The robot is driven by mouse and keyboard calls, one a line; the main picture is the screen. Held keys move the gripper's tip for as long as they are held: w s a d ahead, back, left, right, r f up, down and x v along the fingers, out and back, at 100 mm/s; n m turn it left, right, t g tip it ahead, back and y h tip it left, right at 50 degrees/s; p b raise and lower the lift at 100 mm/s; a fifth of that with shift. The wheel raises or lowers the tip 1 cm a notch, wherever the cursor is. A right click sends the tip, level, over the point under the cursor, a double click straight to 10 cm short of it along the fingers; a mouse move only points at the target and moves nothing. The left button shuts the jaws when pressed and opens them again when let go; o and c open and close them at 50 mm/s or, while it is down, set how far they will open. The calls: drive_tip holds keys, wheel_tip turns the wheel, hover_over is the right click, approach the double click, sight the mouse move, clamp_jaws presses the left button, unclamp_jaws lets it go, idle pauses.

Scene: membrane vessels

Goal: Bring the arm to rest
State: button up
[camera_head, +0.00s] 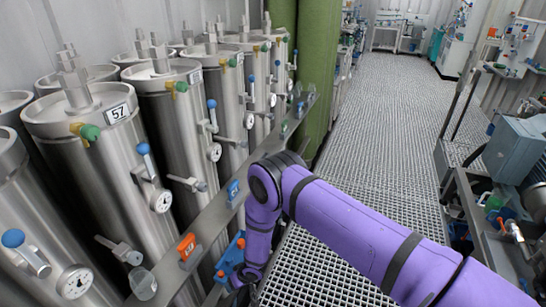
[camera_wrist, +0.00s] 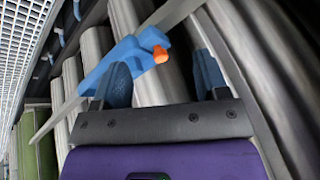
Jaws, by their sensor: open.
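My purple arm (camera_head: 350,225) reaches in from the lower right in the head view, bends at a dark joint and drops beside the metal rail. My gripper (camera_wrist: 160,74) shows in the wrist view with its two blue-padded fingers apart. A blue fitting with an orange tip (camera_wrist: 128,60) appears between and beyond the fingers, in front of a grey bar. I cannot tell whether a finger touches it. In the head view the arm's lower end is small, next to blue and orange parts, and its fingers are not clear.
Steel membrane vessels (camera_head: 176,130) with gauges and valve handles line the left. The rail (camera_head: 213,213) in front carries an orange clip (camera_head: 186,247) and a blue clip (camera_head: 233,190). Green columns (camera_head: 318,70) stand behind. The grated walkway (camera_head: 385,130) is clear; equipment (camera_head: 520,150) lines the right.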

drive_tip(key=w+d+r+t+h, duration=0.1)
drive_tip(key=w+d+r, duration=0.1)
drive_tip(key=w+r, duration=0.5)
drive_tip(key=w+d+r+m+t, duration=0.1)
drive_tip(key=w+d+r, duration=0.1)
drive_tip(key=r, duration=0.8)
drive_tip(key=w+d+r+h, duration=0.1)
drive_tip(key=w+d+r, duration=0.1)
drive_tip(key=w+r, duration=0.5)
drive_tip(key=s+d+r+m+t+h, duration=0.1)
drive_tip(key=d+r, duration=0.4)
drive_tip(key=r, duration=0.5)
drive_tip(key=d+r+m, duration=0.1)
drive_tip(key=d+r, duration=0.4)
drive_tip(key=r, duration=0.5)
drive_tip(key=s+d+r+m+t+h, duration=0.1)
drive_tip(key=d+r, duration=0.4)
drive_tip(key=r, duration=0.4)
drive_tip(key=s+d+r+m+h, duration=0.1)
drive_tip(key=s+d+r+m, duration=0.1)
drive_tip(key=s+d+r, duration=1.65)
drive_tip(key=s+d, duration=0.1)
drive_tip(key=s, duration=0.7)
drive_tip(key=s+d+r+m, duration=0.1)
drive_tip(key=s+d+r, duration=0.2)
drive_tip(key=s, duration=0.8)
drive_tip(key=shift+s+r+m, duration=0.2)
drive_tip(key=shift+s+m, duration=0.1)
